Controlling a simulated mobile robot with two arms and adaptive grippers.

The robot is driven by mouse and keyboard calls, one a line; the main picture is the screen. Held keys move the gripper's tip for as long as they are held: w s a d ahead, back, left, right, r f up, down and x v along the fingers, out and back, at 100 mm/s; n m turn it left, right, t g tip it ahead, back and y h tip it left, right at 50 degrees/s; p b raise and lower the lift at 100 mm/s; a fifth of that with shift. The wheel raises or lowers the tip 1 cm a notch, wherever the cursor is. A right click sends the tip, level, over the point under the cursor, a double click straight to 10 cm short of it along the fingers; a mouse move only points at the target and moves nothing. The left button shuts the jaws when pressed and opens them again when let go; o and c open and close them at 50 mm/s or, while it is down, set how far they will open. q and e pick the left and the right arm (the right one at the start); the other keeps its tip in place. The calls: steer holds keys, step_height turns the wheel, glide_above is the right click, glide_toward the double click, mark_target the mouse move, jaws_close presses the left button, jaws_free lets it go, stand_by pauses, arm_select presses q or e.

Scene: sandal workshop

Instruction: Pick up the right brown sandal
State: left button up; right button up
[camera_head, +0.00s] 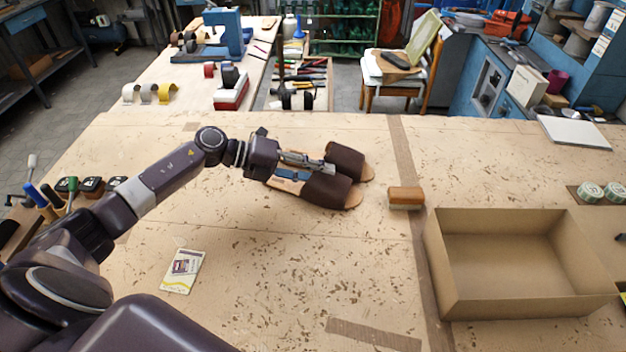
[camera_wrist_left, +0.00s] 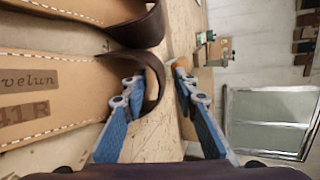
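The right brown sandal (camera_head: 328,192) lies on the workbench in the head view, the nearer of two sandals, toe to the right. In the left wrist view its tan insole (camera_wrist_left: 40,98) reads "41R", and its dark brown strap (camera_wrist_left: 151,78) arches up. The other brown sandal (camera_head: 346,160) lies just beyond it. My left gripper (camera_head: 318,170) is over the pair. In the wrist view it is open (camera_wrist_left: 156,76), with one finger by the inside of the strap and the other outside, apart from it. Contact is unclear. My right gripper is out of view.
A tan-brown block (camera_head: 405,198) lies right of the sandals. An open cardboard box (camera_head: 440,265) stands at the right. A card (camera_head: 182,270) lies at the near left. Handled tools (camera_head: 48,196) stand at the left edge. The front middle of the bench is clear.

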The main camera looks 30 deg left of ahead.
arm_select(q)
steer(key=shift+w+d, duration=0.1)
jaws_close()
stand_by(0.5)
